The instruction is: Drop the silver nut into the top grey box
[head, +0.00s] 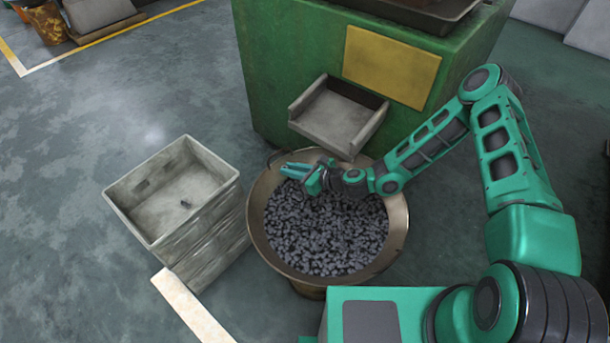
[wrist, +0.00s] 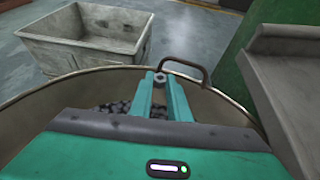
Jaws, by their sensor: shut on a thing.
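My gripper (head: 296,170) is above the far-left part of a wide metal bowl (head: 257,233) full of small dark grey pieces. In the wrist view its two green fingers (wrist: 161,82) are nearly together, with a small silver nut (wrist: 160,77) between the tips. In the head view the nut is too small to make out. The top grey box (head: 124,213) is the open, uppermost one of a stack left of the bowl. The box also shows in the wrist view (wrist: 95,57), ahead and left of my gripper.
A green machine (head: 290,75) with a grey chute (head: 335,115) stands behind the bowl. A dark handle (wrist: 188,66) rises from the bowl's rim near my fingertips. A pale board (head: 190,308) lies in front of the boxes. Open floor (head: 60,130) extends to the left.

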